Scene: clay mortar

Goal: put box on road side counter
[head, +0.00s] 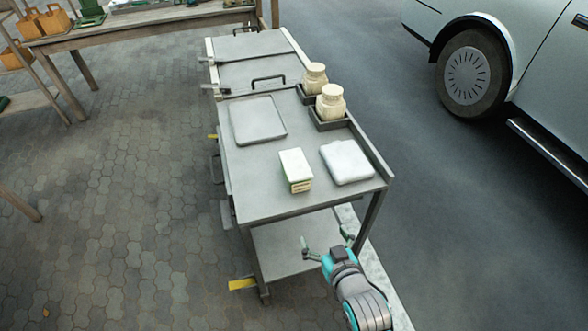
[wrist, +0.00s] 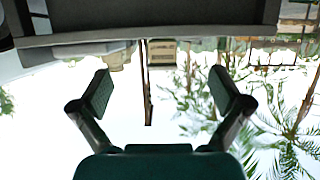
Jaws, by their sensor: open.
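A small box (head: 297,170) with a white top and a green-and-cream side stands on the near part of a grey metal counter (head: 255,205) beside the road. My gripper (head: 328,245) is open and empty. In the head view it is in front of the counter's near edge, short of the box. In the wrist view my gripper (wrist: 162,90) shows its two fingers spread with nothing between them. That view looks upside down, with the counter's dark edge (wrist: 200,33) across the top.
A folded white bundle (head: 346,161) lies right of the box. A shallow grey tray (head: 257,120) lies behind it. Two cream jars (head: 331,102) stand in dark holders at the right edge. A wooden table (head: 140,20) is at the back left. A parked vehicle (head: 530,60) is at right.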

